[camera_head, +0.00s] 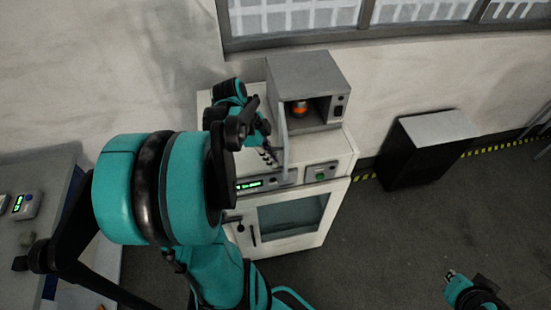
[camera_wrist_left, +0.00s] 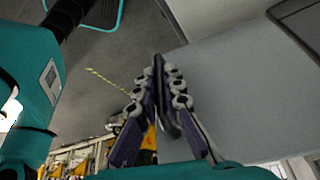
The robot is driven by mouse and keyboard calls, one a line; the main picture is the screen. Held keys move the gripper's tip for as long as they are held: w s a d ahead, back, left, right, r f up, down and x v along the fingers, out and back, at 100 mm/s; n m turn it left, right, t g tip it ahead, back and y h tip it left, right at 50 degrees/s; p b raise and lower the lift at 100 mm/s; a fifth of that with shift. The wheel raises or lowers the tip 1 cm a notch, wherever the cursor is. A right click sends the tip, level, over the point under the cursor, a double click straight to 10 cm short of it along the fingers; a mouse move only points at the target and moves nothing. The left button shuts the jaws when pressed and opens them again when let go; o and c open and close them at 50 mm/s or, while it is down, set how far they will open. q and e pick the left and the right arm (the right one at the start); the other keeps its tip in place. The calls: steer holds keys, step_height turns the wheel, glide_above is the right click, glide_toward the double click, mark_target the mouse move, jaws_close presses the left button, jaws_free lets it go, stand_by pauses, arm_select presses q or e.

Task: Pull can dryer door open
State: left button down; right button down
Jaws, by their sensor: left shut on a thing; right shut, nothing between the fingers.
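The can dryer (camera_head: 312,72) is a grey box on top of a white cabinet. Its front stands open, and an orange and silver can (camera_head: 299,108) shows inside. The grey door (camera_head: 283,140) is swung outward on the left side of the opening, seen nearly edge-on; its flat face fills the right of the left wrist view (camera_wrist_left: 240,95). My left gripper (camera_head: 272,158) is at the door, its fingers (camera_wrist_left: 168,85) shut on a dark, thin handle. My own fingers hide part of the handle. My right gripper (camera_head: 449,275) is shut and empty over the floor at lower right.
The white cabinet (camera_head: 300,243) under the dryer has a glass-windowed door and a lit control panel (camera_head: 250,184). A black box with a grey top (camera_head: 437,126) stands to the right. A bench (camera_head: 50,180) is at the left. The floor in front of the cabinet is clear.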

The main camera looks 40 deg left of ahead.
arm_select(q)
steer(key=shift+s+a, duration=0.15)
steer(key=shift+a, duration=0.2)
steer(key=c, duration=1.9)
jaws_free()
steer(key=v, duration=1.2)
steer(key=shift+d, duration=0.1)
